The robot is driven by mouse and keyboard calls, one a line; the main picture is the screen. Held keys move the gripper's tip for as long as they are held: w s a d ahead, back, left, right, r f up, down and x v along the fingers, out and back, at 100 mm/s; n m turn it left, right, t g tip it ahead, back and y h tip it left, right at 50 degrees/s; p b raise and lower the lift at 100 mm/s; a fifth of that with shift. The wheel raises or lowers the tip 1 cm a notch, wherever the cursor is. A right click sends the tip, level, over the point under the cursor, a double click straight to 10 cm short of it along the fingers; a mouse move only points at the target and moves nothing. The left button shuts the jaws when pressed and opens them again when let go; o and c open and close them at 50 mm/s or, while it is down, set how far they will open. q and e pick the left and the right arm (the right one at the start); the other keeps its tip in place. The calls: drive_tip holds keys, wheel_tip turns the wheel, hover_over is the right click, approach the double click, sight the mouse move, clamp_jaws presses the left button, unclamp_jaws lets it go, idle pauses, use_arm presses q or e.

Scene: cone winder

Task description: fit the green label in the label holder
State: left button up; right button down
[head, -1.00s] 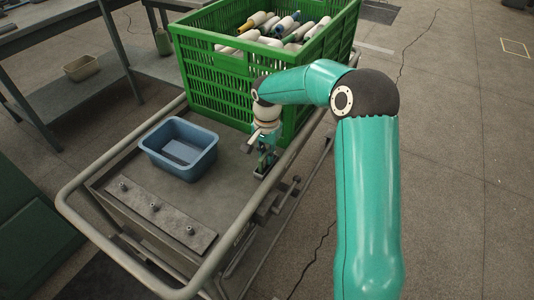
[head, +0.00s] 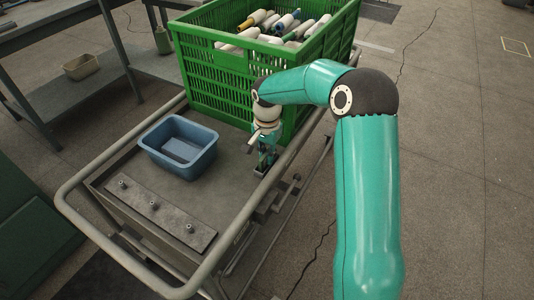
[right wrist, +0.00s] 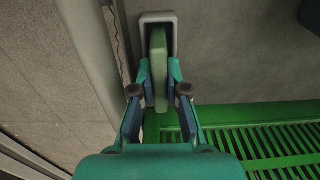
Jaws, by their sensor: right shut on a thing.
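My right gripper (head: 264,160) points down at the cart's right side, close to the green crate. In the right wrist view, its two fingers (right wrist: 160,88) are shut on the green label (right wrist: 159,60), a narrow upright piece seen nearly edge-on. The label holder (right wrist: 144,20), a grey rounded frame with a dark opening, is just beyond the fingertips. The label's far end overlaps the opening; how deep it sits I cannot tell. In the head view the gripper mostly hides the label and the holder. My left gripper is in neither view.
The green crate (head: 215,85) with several yarn cones stands behind the gripper. A blue tray (head: 178,172) and a grey strip with pegs (head: 160,212) lie on the cart top. The cart's tubular rail (head: 245,215) runs close to the right. Bare cart top lies between.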

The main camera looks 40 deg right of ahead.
drive_tip(key=c, duration=0.7)
unclamp_jaws()
drive_tip(key=shift+c, duration=0.2)
drive_tip(key=shift+s, duration=0.15)
drive_tip(key=shift+c, duration=0.5)
drive_tip(key=shift+r+p, duration=0.25)
drive_tip(key=shift+p, duration=0.05)
drive_tip(key=shift+o, duration=0.9)
wheel_tip(320, 180, up, 2)
drive_tip(key=shift+p, duration=0.7)
drive_tip(key=shift+r+p, duration=2.1)
drive_tip(key=shift+r, duration=0.7)
